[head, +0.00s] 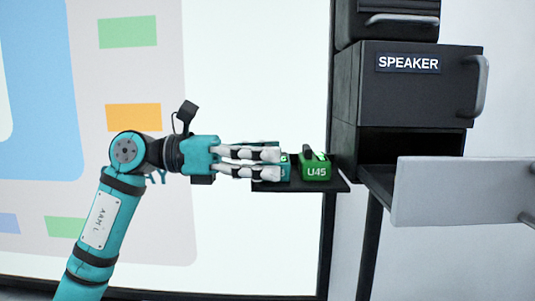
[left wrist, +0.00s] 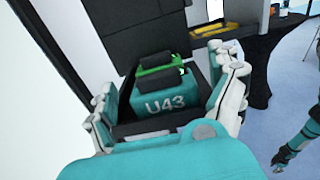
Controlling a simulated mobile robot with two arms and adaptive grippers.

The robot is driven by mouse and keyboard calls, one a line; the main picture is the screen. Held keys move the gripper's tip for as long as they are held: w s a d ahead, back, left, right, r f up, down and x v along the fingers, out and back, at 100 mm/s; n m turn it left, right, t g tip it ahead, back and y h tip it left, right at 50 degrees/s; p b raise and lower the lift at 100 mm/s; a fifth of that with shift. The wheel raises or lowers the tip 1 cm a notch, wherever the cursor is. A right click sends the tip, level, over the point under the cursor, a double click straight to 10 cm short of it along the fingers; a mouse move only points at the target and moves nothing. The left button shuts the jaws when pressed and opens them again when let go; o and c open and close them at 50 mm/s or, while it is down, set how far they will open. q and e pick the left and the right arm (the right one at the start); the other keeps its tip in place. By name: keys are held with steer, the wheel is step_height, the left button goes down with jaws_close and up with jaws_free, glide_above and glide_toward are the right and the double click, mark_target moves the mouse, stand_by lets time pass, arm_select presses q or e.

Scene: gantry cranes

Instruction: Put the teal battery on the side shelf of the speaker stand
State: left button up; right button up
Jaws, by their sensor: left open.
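The teal battery (left wrist: 165,100), marked U43, sits on the dark side shelf (head: 335,186) of the speaker stand, beside the green battery (head: 316,170) marked U45. In the head view only a sliver of the teal battery (head: 286,160) shows behind my fingers. My left gripper (head: 278,164) is open, with one finger on each side of the teal battery; the left wrist view shows them spread wide of it. Contact between battery and shelf is hidden. A teal arm end that looks like my right gripper (left wrist: 284,155) is small at the left wrist view's right edge.
The black speaker cabinet (head: 410,95), labelled SPEAKER, stands right of the shelf with an open compartment low down. A grey panel (head: 450,190) juts out in front of it. A large bright screen (head: 250,80) is behind my left arm. Left of the shelf is free room.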

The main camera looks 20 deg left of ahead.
arm_select(q)
steer(key=shift+r, duration=0.35)
steer(key=b+v, duration=0.4)
steer(key=v, duration=0.8)
steer(key=shift+f, duration=0.15)
